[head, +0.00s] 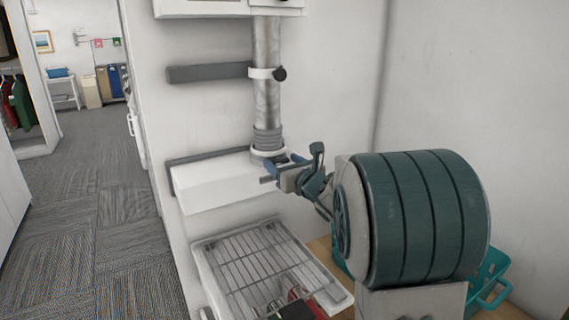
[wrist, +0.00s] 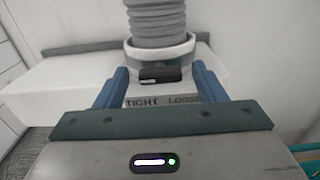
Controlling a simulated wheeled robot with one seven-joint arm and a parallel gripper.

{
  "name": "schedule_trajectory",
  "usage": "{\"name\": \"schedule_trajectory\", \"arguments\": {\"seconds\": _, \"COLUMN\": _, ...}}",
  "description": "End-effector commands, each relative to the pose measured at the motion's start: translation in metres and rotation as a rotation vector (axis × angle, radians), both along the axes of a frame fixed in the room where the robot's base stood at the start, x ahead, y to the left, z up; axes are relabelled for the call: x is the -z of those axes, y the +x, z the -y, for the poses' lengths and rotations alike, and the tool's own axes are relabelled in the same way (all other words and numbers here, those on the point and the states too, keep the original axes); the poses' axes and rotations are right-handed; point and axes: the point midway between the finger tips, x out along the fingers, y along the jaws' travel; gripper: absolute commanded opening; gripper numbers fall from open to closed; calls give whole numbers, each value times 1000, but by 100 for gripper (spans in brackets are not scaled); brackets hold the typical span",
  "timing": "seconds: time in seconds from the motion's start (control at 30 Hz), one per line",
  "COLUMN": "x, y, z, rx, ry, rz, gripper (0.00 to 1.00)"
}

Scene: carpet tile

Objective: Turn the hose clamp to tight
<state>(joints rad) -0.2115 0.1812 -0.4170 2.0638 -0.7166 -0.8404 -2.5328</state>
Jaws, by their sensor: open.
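The hose clamp is a white collar (wrist: 128,57) around the lower end of a ribbed grey hose (wrist: 158,20), with a short black lever (wrist: 160,75) on its front. Below it a label (wrist: 165,100) reads TIGHT on the left and LOOSE on the right. The lever sits around the middle, above the label; I cannot tell its exact setting. My gripper (wrist: 160,80) is open, with one blue finger on each side of the lever and gaps between. In the head view my gripper (head: 279,168) is at the clamp collar (head: 258,153) and partly hides it.
A metal pipe (head: 266,100) rises from the hose, with another white collar and black knob (head: 279,74) higher up. A white box (head: 215,182) is under the clamp. A tray with a wire rack (head: 225,250) lies below. A teal basket (head: 492,290) stands lower right. Carpeted floor (head: 95,220) is open at left.

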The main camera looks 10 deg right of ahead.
Motion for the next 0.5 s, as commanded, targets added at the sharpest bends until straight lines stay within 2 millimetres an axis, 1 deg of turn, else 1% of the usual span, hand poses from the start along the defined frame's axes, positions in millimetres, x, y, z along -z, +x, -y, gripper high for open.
{"name": "schedule_trajectory", "arguments": {"seconds": 0.2, "x": 0, "y": 0, "z": 0, "rx": 0, "ry": 0, "rz": 0, "gripper": 64}}
{"name": "schedule_trajectory", "arguments": {"seconds": 0.23, "x": 0, "y": 0, "z": 0, "rx": 0, "ry": 0, "rz": 0, "gripper": 61}}
{"name": "schedule_trajectory", "arguments": {"seconds": 0.27, "x": 0, "y": 0, "z": 0, "rx": 0, "ry": 0, "rz": 0, "gripper": 52}}
{"name": "schedule_trajectory", "arguments": {"seconds": 0.3, "x": 0, "y": 0, "z": 0, "rx": 0, "ry": 0, "rz": 0, "gripper": 41}}
{"name": "schedule_trajectory", "arguments": {"seconds": 0.37, "x": 0, "y": 0, "z": 0, "rx": 0, "ry": 0, "rz": 0, "gripper": 25}}
{"name": "schedule_trajectory", "arguments": {"seconds": 0.4, "x": 0, "y": 0, "z": 0, "rx": 0, "ry": 0, "rz": 0, "gripper": 19}}
{"name": "schedule_trajectory", "arguments": {"seconds": 0.5, "x": 0, "y": 0, "z": 0, "rx": 0, "ry": 1, "rz": 0, "gripper": 19}}
